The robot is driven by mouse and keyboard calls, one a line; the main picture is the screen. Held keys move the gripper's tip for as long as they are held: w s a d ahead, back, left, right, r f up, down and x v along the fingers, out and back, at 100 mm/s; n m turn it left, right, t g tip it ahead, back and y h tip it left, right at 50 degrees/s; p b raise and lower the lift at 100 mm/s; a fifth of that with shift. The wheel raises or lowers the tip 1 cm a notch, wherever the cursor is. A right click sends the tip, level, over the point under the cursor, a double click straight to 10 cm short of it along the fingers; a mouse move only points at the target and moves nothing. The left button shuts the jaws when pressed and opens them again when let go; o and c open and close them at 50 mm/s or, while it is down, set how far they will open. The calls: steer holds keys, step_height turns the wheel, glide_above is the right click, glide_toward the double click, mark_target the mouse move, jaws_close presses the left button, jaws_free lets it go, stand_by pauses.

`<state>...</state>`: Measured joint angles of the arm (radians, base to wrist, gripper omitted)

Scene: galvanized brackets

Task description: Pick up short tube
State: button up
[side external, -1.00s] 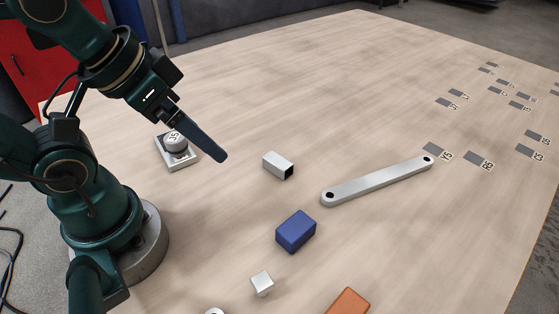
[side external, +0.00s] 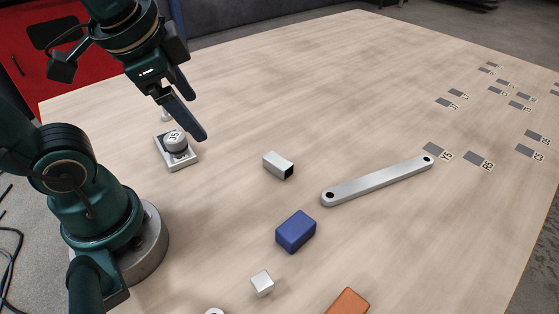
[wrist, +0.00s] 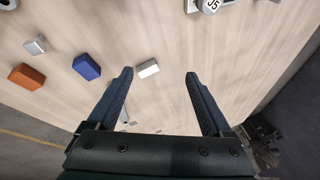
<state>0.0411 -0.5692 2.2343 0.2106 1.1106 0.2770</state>
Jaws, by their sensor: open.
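The short tube (side external: 278,165) is a small silver square tube with a dark open end. It lies on the table near the middle, left of the long flat bar. It also shows in the wrist view as a pale block (wrist: 148,68), between the two fingertips in the picture but beyond them. My gripper (side external: 195,118) is open and empty, in the air above the table, to the left of the tube in the side view. In the wrist view both fingers of my gripper (wrist: 160,74) are spread apart. Nothing hides the tube in the side view.
A long silver bar (side external: 378,182) with end holes lies right of the tube. A blue block (side external: 296,232), a small silver cube (side external: 262,284) and an orange block (side external: 348,301) are nearer the front. A round weight on a plate (side external: 176,150) stands near my gripper. Labelled grey pads (side external: 478,158) lie right.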

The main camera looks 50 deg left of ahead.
steer(key=w+a+m+g+y, duration=0.2)
steer(key=w+m+y, duration=0.1)
steer(key=w+m, duration=0.25)
steer(key=m+g+y, duration=0.1)
steer(key=m+y, duration=0.4)
steer(key=m, duration=0.2)
glide_above(277, 161)
step_height(277, 161, down, 7)
steer(key=d+f+m, duration=0.1)
steer(key=f, duration=0.1)
steer(key=d+f+m+y, duration=0.1)
steer(key=f, duration=0.2)
steer(key=d+f+m+t+y, duration=0.1)
steer(key=d+f, duration=0.1)
steer(key=f, duration=0.1)
steer(key=shift+s, duration=0.2)
steer(key=shift+s+f, duration=0.25)
steer(key=shift+f, duration=0.2)
steer(key=shift+x, duration=2.35)
jaws_close()
